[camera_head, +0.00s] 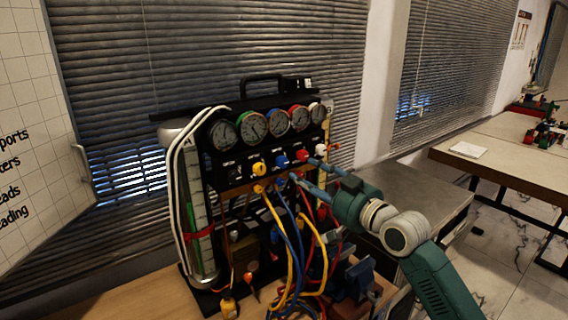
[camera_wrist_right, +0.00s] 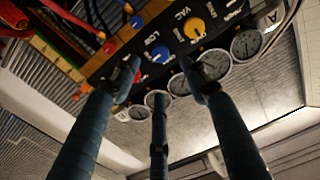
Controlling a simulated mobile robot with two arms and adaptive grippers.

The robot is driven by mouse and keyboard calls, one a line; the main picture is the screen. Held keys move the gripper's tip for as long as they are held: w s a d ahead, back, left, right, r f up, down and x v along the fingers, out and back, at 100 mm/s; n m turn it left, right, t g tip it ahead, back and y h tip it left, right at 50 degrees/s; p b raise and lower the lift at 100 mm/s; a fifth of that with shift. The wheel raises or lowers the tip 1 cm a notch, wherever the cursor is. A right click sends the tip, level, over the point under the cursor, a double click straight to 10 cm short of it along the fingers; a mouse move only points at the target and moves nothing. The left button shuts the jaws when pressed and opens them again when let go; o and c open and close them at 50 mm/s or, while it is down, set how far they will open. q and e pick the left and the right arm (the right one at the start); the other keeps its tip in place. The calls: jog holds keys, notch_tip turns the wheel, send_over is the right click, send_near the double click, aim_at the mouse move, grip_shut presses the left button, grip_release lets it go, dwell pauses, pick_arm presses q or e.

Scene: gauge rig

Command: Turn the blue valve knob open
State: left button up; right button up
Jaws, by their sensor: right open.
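The blue valve knob (camera_head: 281,160) is on the front panel of the gauge rig (camera_head: 225,178), between the yellow knob (camera_head: 259,169) and the red knob (camera_head: 302,156). My right gripper (camera_head: 306,173) is open and empty, with its fingers reaching toward the panel from the right, close to the red and blue knobs. In the right wrist view, the blue knob (camera_wrist_right: 160,53) shows beyond and between the spread fingers of the gripper (camera_wrist_right: 161,80). I see no finger closed on it. My left gripper is not in view.
Several round gauges (camera_head: 253,126) line the rig above the knobs. Yellow, blue and red hoses (camera_head: 292,255) hang below the panel. A white knob (camera_head: 321,149) is at the panel's right end. A bench (camera_head: 500,162) stands at the right, apart from the rig.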

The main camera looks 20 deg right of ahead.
aim_at(284, 163)
jog(key=p+x, duration=0.3)
jog(key=x, duration=0.7)
jog(key=shift+w+a+f, duration=0.1)
jog(key=shift+w+a, duration=0.1)
jog(key=shift+w, duration=0.05)
grip_shut()
